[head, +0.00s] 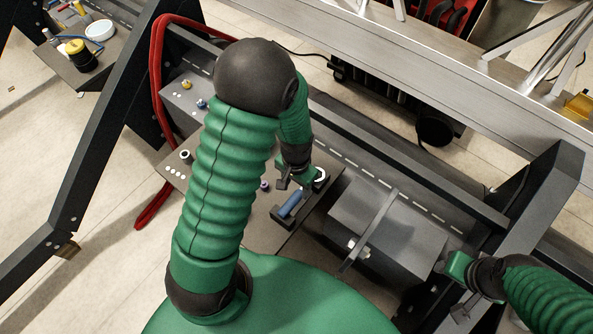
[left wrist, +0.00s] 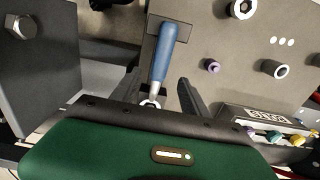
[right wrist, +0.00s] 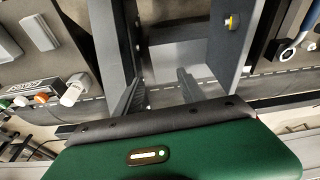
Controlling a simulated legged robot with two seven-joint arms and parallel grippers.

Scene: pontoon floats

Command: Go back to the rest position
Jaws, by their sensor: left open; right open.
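My left gripper (head: 285,187) is open over the grey panel, just behind a blue-handled tool (head: 291,204). In the left wrist view the blue handle (left wrist: 166,50) lies beyond and partly between the two spread fingers (left wrist: 160,98); I cannot tell whether they touch it. The tool's near end is partly hidden by the gripper body. My right gripper (head: 464,303) is at the lower right, beside the dark frame. In the right wrist view its fingers (right wrist: 161,92) are spread with nothing held between them.
A grey box (head: 372,225) with an upright plate stands right of the tool. Dark frame beams (head: 548,185) rise near my right arm. The grey panel (head: 180,165) carries knobs and sockets. A red cable (head: 157,95) hangs at the left. A side tray (head: 85,65) holds small items.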

